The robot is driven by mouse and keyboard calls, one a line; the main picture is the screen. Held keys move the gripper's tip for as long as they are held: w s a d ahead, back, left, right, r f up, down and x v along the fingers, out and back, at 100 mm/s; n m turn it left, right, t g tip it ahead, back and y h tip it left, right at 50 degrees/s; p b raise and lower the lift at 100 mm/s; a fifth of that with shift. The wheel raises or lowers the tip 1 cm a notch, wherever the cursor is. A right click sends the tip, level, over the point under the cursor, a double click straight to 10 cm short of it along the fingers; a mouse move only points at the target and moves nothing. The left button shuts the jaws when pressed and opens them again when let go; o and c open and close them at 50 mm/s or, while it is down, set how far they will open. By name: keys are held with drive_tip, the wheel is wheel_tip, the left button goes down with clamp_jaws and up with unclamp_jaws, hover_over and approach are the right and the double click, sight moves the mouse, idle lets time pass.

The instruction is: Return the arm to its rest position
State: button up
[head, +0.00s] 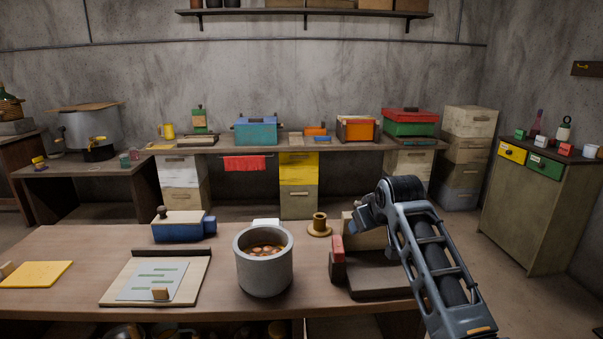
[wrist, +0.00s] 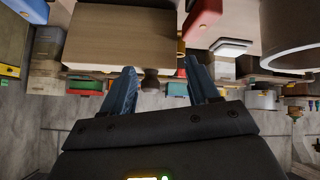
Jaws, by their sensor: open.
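My arm reaches in from the lower right of the head view. My gripper (head: 361,220) hangs over the right part of the front table, above a dark-based stand (head: 380,277) with a red block (head: 337,247) at its left. In the wrist view my gripper (wrist: 160,66) has its two fingers apart with nothing held. A pale wooden block (wrist: 120,38) lies beyond the fingertips, and a small dark knob-like thing (wrist: 150,80) shows between them. I cannot tell if either touches the fingers. My arm hides part of the stand.
A grey pot (head: 265,268) with round things inside stands left of my gripper. A wooden spool (head: 319,226), a blue box (head: 181,228), a board with a sheet (head: 155,280) and a yellow pad (head: 36,274) share the table.

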drive_tip(key=s+a+f+m+t, duration=0.1)
drive_tip(key=s+a+f+t, duration=0.1)
drive_tip(key=s+f, duration=1.95)
drive_tip(key=s+m+t, duration=0.2)
drive_tip(key=s, duration=2)
drive_tip(key=s+d+r+t, duration=0.1)
drive_tip(key=s+d+r, duration=0.2)
drive_tip(key=s+r, duration=1.6)
drive_tip(key=s, duration=0.3)
drive_tip(key=shift+s+t, duration=0.25)
drive_tip(key=shift+t, duration=0.15)
